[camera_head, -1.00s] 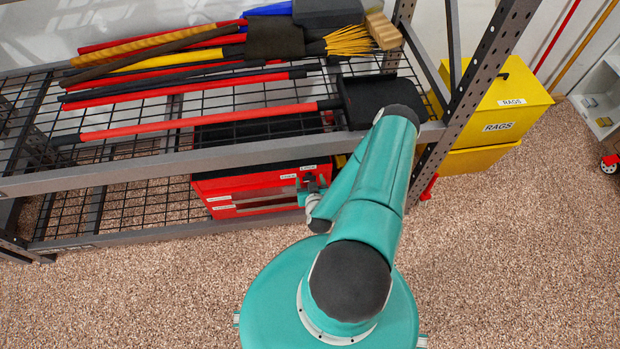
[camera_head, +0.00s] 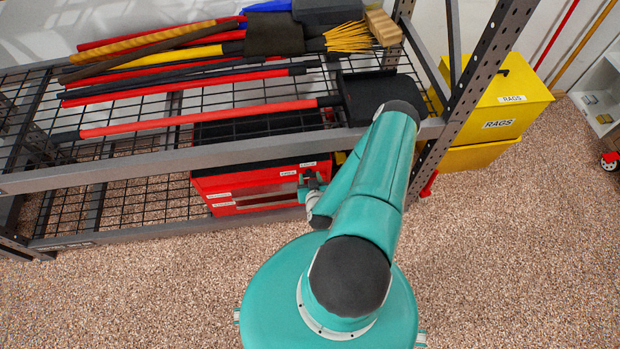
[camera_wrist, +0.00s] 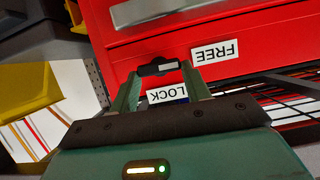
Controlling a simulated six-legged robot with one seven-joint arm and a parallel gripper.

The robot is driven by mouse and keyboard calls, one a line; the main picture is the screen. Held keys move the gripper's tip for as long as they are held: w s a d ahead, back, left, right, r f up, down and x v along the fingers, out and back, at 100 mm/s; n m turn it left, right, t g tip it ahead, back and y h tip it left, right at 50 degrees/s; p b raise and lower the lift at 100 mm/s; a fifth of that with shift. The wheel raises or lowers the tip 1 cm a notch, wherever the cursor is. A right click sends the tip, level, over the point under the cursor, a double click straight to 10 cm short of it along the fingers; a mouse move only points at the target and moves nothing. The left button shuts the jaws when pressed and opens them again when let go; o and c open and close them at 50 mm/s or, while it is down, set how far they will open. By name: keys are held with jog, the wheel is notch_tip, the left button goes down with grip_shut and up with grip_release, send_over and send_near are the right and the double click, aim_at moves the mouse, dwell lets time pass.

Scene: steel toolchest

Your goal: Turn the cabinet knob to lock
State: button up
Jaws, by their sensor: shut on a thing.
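The red steel toolchest (camera_head: 250,178) stands on the lower shelf of the rack, with its front toward me. In the wrist view its red face (camera_wrist: 240,35) carries a black knob (camera_wrist: 158,68) with a pale stripe. A FREE label (camera_wrist: 215,52) is beside the knob, and a LOCK label (camera_wrist: 168,93) is partly seen between my fingers. The labels look upside down in this view. My gripper (camera_wrist: 160,80) is shut on the knob, one finger at each end. In the head view my gripper (camera_head: 312,182) is at the chest's right front, small and partly hidden by my arm.
The rack's upper shelf beam (camera_head: 200,160) runs just above the chest, and a perforated upright (camera_head: 470,90) stands to the right. Long-handled tools (camera_head: 200,117) lie on the upper shelf. A yellow RAGS bin (camera_head: 500,105) is right of the upright. The floor in front is clear.

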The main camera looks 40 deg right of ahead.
jog(key=m+y, duration=0.1)
jog(key=m+t+y, duration=0.1)
jog(key=m, duration=0.1)
jog(key=shift+s+d+f+t, duration=0.15)
jog(key=shift+s+d+t, duration=0.05)
jog(key=shift+d+t, duration=0.1)
jog(key=m, duration=0.1)
jog(key=m+t+y, duration=0.1)
jog(key=shift+s+d+f+m, duration=0.1)
jog(key=shift+d+f+m, duration=0.05)
jog(key=shift+m, duration=0.25)
jog(key=shift+o, duration=0.2)
jog(key=m+t, duration=0.1)
jog(key=m, duration=0.1)
jog(key=shift+s+d+f+m+t+y, duration=0.1)
jog(key=shift+f+m+t+y, duration=0.1)
jog(key=shift+m+t+y, duration=0.2)
jog(key=shift+f+m+t, duration=0.2)
jog(key=shift+m+t, duration=0.5)
jog(key=shift+m, duration=1)
jog(key=shift+c, duration=0.2)
jog(key=o, duration=1)
